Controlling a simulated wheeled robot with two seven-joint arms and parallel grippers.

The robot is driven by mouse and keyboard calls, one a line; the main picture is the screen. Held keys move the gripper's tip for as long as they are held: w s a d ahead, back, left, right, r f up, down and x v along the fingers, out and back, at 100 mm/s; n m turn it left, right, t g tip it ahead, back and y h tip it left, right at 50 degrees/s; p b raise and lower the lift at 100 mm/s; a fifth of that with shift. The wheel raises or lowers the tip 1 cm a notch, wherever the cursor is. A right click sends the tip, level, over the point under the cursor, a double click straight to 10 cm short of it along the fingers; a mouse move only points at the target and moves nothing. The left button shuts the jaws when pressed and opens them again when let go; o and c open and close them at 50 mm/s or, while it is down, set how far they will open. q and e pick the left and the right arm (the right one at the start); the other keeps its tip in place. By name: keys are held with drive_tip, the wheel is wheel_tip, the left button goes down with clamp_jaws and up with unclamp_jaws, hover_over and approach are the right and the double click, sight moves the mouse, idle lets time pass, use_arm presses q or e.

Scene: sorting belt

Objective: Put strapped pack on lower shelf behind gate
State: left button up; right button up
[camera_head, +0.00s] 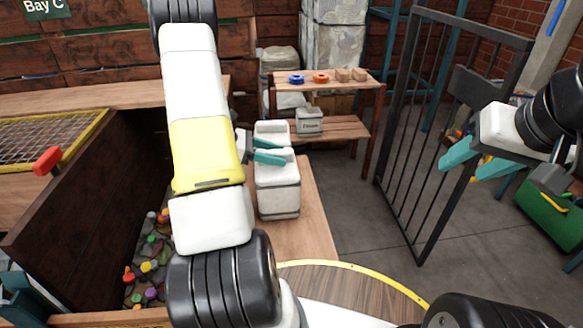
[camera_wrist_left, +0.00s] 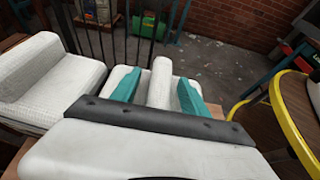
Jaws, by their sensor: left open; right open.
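A white, block-shaped pack (camera_head: 278,190) stands on the wooden bench below my left gripper. My left gripper (camera_head: 277,152) is open at its top; I cannot tell whether the fingers touch it. In the left wrist view, the teal fingers (camera_wrist_left: 158,88) stand either side of a raised white ridge. No strap is clear. The lower shelf (camera_head: 345,128) of a wooden rack is at the back, with a small labelled grey box (camera_head: 309,121) on it. The black barred gate (camera_head: 408,130) stands right of the rack. My right gripper (camera_head: 472,162) is open and empty beside the gate.
The upper shelf (camera_head: 330,80) holds a blue ring, an orange ring and brown blocks. A dark-walled bin (camera_head: 75,215) with colourful pieces is at left. A green box (camera_head: 553,215) is at right. Floor right of the bench is clear.

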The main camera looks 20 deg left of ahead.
use_arm(q)
clamp_jaws()
idle(1.4)
